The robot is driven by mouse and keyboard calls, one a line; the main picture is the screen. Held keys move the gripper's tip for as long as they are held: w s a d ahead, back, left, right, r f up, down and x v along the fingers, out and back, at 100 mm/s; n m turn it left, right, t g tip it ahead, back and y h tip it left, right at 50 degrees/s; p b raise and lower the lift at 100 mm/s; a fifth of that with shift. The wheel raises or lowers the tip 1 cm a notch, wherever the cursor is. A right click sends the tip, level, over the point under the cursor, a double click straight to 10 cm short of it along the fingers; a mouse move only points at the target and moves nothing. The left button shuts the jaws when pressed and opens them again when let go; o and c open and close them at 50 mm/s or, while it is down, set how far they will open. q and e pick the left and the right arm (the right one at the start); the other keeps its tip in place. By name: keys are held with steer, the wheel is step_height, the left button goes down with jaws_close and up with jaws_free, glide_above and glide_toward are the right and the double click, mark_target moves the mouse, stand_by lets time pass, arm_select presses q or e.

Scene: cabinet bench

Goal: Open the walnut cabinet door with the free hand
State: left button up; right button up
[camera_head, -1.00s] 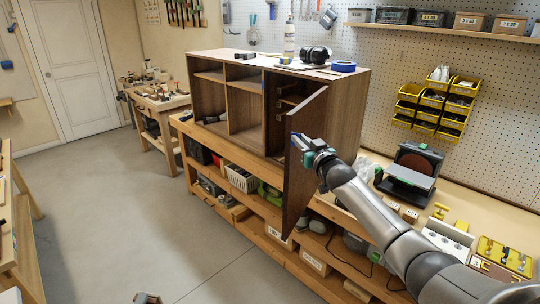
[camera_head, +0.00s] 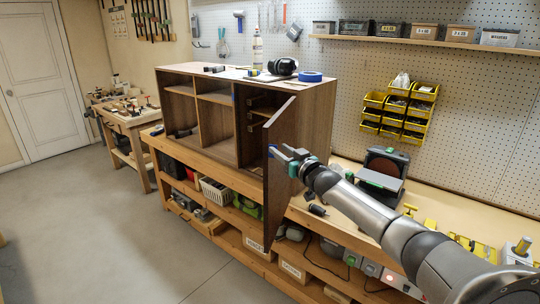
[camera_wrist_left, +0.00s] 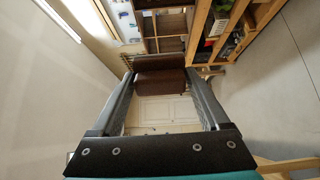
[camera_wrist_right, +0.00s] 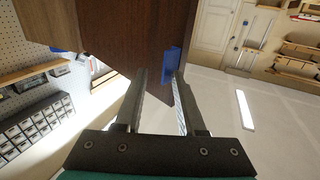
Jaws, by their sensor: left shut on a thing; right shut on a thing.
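The walnut cabinet (camera_head: 312,120) stands on the wooden bench. Its door (camera_head: 279,185) is swung well out towards me, with the right compartment behind it exposed. My right gripper (camera_head: 277,152) is at the door's front part, near its free edge. In the right wrist view, the fingers (camera_wrist_right: 160,78) are close together against the brown door (camera_wrist_right: 118,40), beside a blue piece (camera_wrist_right: 172,65); the exact contact is partly hidden. My left gripper (camera_wrist_left: 160,85) shows only in its wrist view, shut on a dark brown block-like thing (camera_wrist_left: 160,78).
Ear muffs (camera_head: 283,66) and blue tape (camera_head: 310,77) lie on the cabinet top. A sander-like machine (camera_head: 383,170) stands right of the door, near my right arm. Yellow bins (camera_head: 400,110) hang on the pegboard. The floor (camera_head: 110,240) in front is clear.

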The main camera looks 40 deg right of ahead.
arm_select(q)
steer(key=shift+w+d, duration=0.15)
steer(key=shift+d, duration=0.1)
arm_select(e)
steer(key=shift+o, duration=1)
steer(key=shift+w+d+r, duration=0.1)
steer(key=shift+d+r, duration=0.2)
steer(key=shift+d, duration=0.6)
arm_select(q)
steer(key=shift+a, duration=0.1)
arm_select(e)
steer(key=shift+a+r, duration=0.1)
steer(key=shift+a, duration=0.05)
arm_select(q)
steer(key=shift+r, duration=0.1)
arm_select(e)
steer(key=s+a, duration=0.2)
steer(key=s, duration=1)
steer(key=shift+a+f, duration=0.3)
steer(key=shift+f, duration=0.1)
steer(key=shift+w, duration=0.1)
